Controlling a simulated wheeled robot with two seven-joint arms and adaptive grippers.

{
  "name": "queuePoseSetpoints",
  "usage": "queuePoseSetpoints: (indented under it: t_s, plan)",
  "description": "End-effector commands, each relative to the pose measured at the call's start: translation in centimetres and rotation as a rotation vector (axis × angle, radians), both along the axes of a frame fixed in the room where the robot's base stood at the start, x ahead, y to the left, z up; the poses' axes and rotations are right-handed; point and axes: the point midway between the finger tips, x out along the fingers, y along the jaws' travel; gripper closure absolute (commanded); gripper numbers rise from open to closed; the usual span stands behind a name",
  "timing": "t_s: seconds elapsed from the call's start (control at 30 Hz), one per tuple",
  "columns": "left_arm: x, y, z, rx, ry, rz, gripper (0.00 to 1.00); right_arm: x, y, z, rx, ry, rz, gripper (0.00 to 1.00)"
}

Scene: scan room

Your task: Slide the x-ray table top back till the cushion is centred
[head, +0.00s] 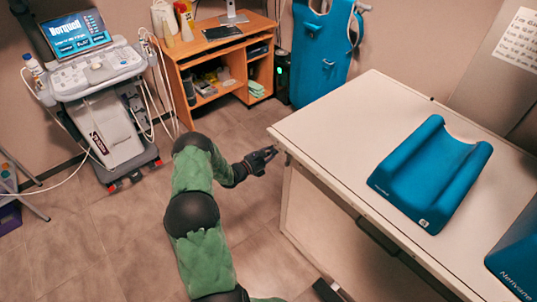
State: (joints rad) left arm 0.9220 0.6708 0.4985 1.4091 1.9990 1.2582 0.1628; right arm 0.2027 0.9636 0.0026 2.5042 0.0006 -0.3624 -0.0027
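The x-ray table top (345,125) is a pale slab that runs from the middle of the view to the right edge. A blue cushion (432,175) with a trough along its middle lies on it. My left gripper (270,160) is black, at the end of a green arm, beside the table top's near left corner. Its fingers point at the corner and look very close to it; I cannot tell if they touch. The fingers are too small and dark to show whether they are open or shut. My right gripper does not show.
A second blue cushion (518,262) lies at the right edge. An ultrasound cart (100,110) stands at the back left, with a wooden desk (215,62) and a blue upright unit (322,50) behind the table.

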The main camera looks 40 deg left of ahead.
Motion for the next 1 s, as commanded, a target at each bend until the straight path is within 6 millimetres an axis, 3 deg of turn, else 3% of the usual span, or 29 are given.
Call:
queuePoseSetpoints:
  t_s: [0.17,0.2,0.27,0.3,0.73,1.0]
  plan:
    - [0.3,0.1,0.4,0.004,-0.007,-0.001,1.00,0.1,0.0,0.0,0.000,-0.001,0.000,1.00]
    - [0.3,0.1,0.4,0.005,-0.007,-0.001,0.80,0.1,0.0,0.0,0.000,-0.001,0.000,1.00]
    - [0.3,0.1,0.4,0.005,-0.007,-0.001,0.63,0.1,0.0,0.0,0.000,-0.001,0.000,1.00]
    - [0.2,0.1,0.4,0.004,-0.007,-0.001,0.61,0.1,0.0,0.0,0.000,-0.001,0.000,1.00]
    - [-0.8,0.2,0.2,0.003,-0.003,0.000,0.61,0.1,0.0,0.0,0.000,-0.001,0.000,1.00]
    - [-5.6,1.0,0.2,0.002,-0.002,0.003,0.61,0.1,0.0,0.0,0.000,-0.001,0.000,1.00]
